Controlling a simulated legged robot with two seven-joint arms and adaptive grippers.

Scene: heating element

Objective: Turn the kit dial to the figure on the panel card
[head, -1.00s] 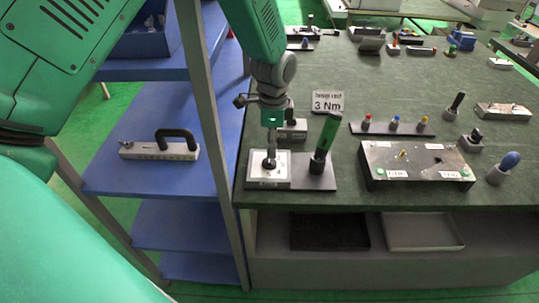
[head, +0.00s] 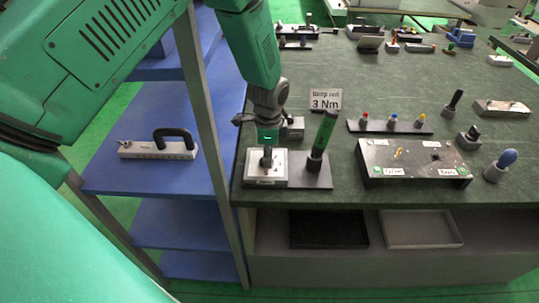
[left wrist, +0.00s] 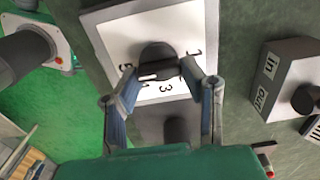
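The kit dial is a dark knob on a white numbered face (head: 252,180) at the bench's front left corner. In the left wrist view the knob (left wrist: 158,55) stands on the white face (left wrist: 112,32), with a 3 and a 5 readable near it. Its pointer setting cannot be read. The panel card (head: 326,99) stands behind and reads 3 Nm. My left gripper (head: 267,158) points down at the dial. In the left wrist view its fingertips (left wrist: 158,72) lie on either side of the knob; contact is unclear. My right gripper is not in view.
A green-handled tool (head: 322,135) stands upright close right of the dial. A metal box (head: 415,165) and a rack of coloured pegs (head: 390,125) lie farther right. A shelf post (head: 210,120) rises left of the bench. The bench middle behind the pegs has free room.

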